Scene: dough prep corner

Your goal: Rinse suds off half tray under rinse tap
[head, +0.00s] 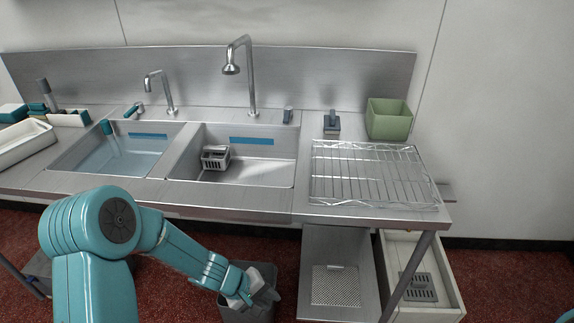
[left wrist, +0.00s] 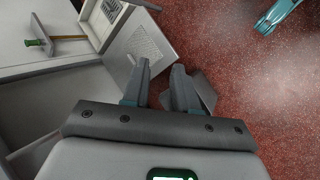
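The rinse tap (head: 238,70), tall and metal with a round head, stands behind the right sink basin (head: 265,172). A small grey basket sits in that basin. The left basin (head: 120,155) holds bluish water. A white shallow tray (head: 22,146) lies at the far left; I cannot tell whether it is the half tray, and I see no clear suds. My left gripper (head: 258,293) is low in front of the counter, over or beside a grey bin. In the left wrist view its fingers (left wrist: 160,80) are apart, with only red floor between them.
A wire rack (head: 370,175) lies on the right counter, with a green container (head: 388,118) behind it. Below are a perforated panel (head: 335,285), an open white drawer (head: 440,290) and the grey bin (head: 264,275). A shorter tap (head: 160,88) stands behind the left basin.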

